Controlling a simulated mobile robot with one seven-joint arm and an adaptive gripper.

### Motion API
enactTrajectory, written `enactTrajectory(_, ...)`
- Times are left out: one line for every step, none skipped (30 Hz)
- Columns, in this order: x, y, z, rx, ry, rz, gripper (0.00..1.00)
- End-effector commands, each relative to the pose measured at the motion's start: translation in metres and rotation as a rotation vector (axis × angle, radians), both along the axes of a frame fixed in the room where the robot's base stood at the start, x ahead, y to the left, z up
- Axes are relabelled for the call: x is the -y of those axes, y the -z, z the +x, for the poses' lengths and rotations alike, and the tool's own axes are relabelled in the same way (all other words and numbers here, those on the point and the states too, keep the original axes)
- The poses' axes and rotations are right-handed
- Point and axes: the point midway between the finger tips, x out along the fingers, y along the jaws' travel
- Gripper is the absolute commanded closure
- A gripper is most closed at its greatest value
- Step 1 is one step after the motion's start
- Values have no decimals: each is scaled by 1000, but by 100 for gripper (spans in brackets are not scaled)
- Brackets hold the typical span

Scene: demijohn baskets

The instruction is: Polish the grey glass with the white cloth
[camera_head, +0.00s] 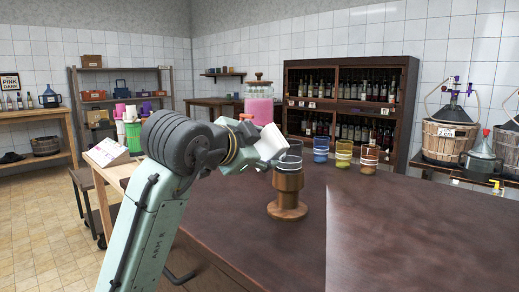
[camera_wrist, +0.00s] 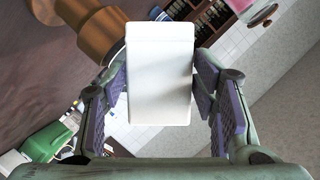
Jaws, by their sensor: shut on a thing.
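The white cloth (camera_head: 271,142) is a folded block held in my gripper (camera_head: 253,151), beside the grey glass (camera_head: 291,158). In the wrist view the cloth (camera_wrist: 160,70) stands between the two purple-padded fingers of my gripper (camera_wrist: 161,88), which are shut on it. The grey glass is upright on a turned wooden stand (camera_head: 288,196) on the dark table. The cloth is at the glass's left upper side; I cannot tell whether they touch. In the wrist view the wooden stand (camera_wrist: 101,36) shows at the upper left, and the cloth mostly hides the glass.
A blue glass (camera_head: 321,150), a yellow glass (camera_head: 343,153) and an amber glass (camera_head: 369,158) stand to the right on the dark table (camera_head: 390,220). A jar of pink liquid (camera_head: 259,103) stands behind the cloth. The table's front right is clear.

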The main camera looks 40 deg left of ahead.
Motion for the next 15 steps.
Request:
enactTrajectory(0, 0, 1, 1, 1, 0, 69)
enactTrajectory(0, 0, 2, 1, 1, 0, 69)
enactTrajectory(0, 0, 3, 1, 1, 0, 69)
enactTrajectory(0, 0, 4, 0, 1, 0, 69)
enactTrajectory(1, 0, 4, 0, 1, 0, 69)
enactTrajectory(1, 0, 5, 0, 1, 0, 69)
enactTrajectory(1, 0, 6, 0, 1, 0, 69)
enactTrajectory(1, 0, 6, 0, 1, 0, 69)
enactTrajectory(1, 0, 7, 0, 1, 0, 69)
enactTrajectory(1, 0, 8, 0, 1, 0, 69)
enactTrajectory(1, 0, 8, 0, 1, 0, 69)
enactTrajectory(1, 0, 9, 0, 1, 0, 69)
enactTrajectory(1, 0, 9, 0, 1, 0, 69)
enactTrajectory(1, 0, 10, 0, 1, 0, 69)
enactTrajectory(1, 0, 11, 0, 1, 0, 69)
